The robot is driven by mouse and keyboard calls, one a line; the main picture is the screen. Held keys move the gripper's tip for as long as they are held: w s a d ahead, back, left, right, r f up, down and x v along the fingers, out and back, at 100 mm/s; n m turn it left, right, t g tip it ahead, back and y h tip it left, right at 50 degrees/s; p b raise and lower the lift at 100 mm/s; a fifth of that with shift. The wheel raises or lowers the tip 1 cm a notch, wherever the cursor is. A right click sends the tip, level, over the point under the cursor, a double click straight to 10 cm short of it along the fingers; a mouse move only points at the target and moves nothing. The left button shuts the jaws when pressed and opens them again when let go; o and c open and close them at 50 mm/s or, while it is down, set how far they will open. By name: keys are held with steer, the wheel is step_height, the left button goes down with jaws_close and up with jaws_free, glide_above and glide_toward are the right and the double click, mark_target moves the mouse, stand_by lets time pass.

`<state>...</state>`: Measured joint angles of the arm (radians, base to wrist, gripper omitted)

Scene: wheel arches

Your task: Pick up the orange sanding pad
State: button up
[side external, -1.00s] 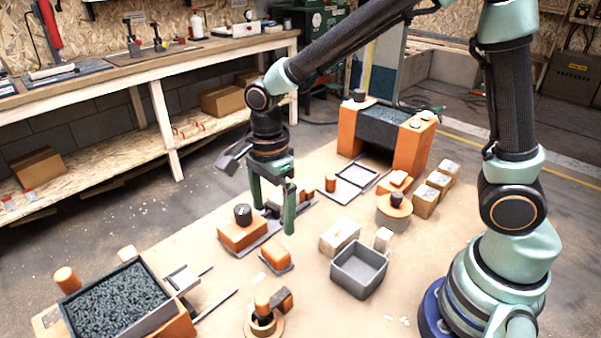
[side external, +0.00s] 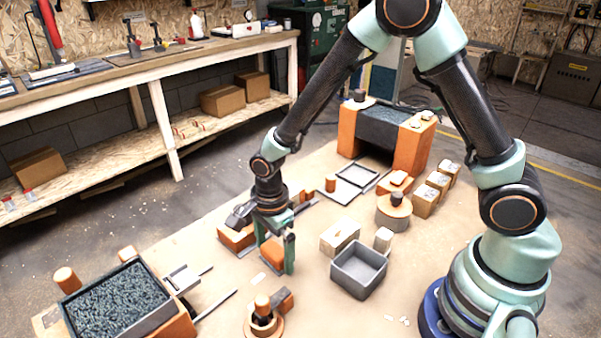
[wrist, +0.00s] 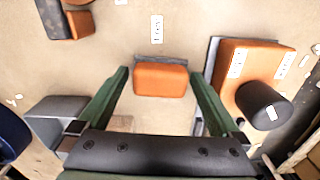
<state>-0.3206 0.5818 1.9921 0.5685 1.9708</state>
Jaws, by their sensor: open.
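The orange sanding pad (side external: 270,250) is a small rounded orange block on the table, partly hidden by my fingers in the side view. In the wrist view the pad (wrist: 160,80) shows a thin grey strip along its far edge. My gripper (side external: 275,259) is open, pointing down, with its green fingers around the pad's place. In the wrist view the gripper's fingertips (wrist: 160,75) lie left and right of the pad, with a gap on both sides. Whether the fingertips are fully down beside it I cannot tell.
A larger orange block with a black knob (wrist: 245,72) stands close by my right finger in the wrist view. A grey open bin (side external: 358,272) and a pale block (side external: 339,236) stand to the right in the side view.

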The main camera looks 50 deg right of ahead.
mark_target(274, 249)
steer(key=shift+f, duration=0.15)
steer(key=c, duration=1.2)
steer(key=shift+c, duration=0.2)
step_height(274, 249, up, 20)
